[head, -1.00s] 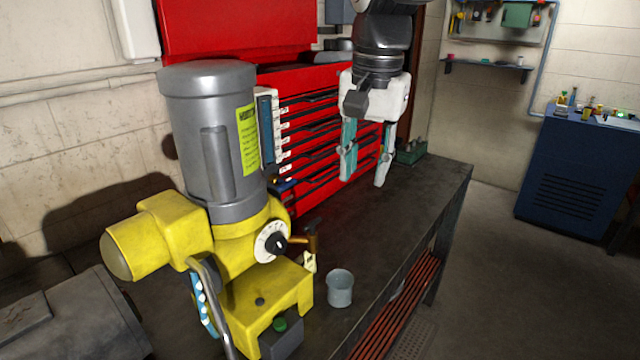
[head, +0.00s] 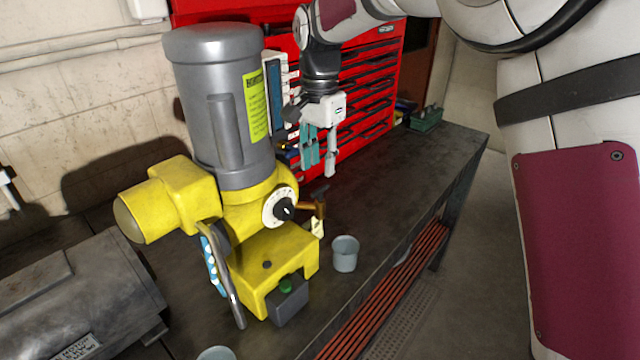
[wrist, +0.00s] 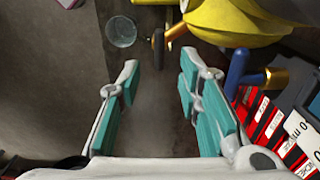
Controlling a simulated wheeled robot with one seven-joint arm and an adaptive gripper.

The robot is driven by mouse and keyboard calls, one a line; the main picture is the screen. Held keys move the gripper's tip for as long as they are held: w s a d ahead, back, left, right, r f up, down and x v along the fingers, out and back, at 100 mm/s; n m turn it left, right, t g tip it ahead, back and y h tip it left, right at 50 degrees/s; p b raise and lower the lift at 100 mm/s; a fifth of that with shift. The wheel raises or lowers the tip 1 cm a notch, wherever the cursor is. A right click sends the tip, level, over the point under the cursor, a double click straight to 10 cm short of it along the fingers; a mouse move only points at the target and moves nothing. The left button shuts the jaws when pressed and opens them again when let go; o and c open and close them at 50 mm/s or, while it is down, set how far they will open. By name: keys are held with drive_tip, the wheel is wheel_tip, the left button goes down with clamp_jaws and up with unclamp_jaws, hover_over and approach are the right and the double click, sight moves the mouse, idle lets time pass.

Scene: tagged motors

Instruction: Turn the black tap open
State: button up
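The yellow and grey motor unit (head: 255,215) stands on the dark bench. The black tap, a brass fitting with a black handle (head: 319,193), sticks out on its right side, with a pale tag (head: 317,228) hanging below. In the wrist view the black tap's handle (wrist: 158,47) lies just beyond my fingertips, roughly in line with the gap between them. My gripper (head: 318,168) is open and empty, behind and above the tap in the head view. Its two teal-padded fingers also show apart in the wrist view (wrist: 160,66).
A blue-handled brass tap (wrist: 238,72) is close to the right finger in the wrist view. A grey cup (head: 345,255) stands on the bench (head: 400,170) by the tap. A red tool chest (head: 365,85) stands behind.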

sight(320, 188)
wheel_tip(320, 188, down, 7)
drive_tip(key=shift+r+p, duration=0.15)
drive_tip(key=shift+p, duration=0.2)
clamp_jaws()
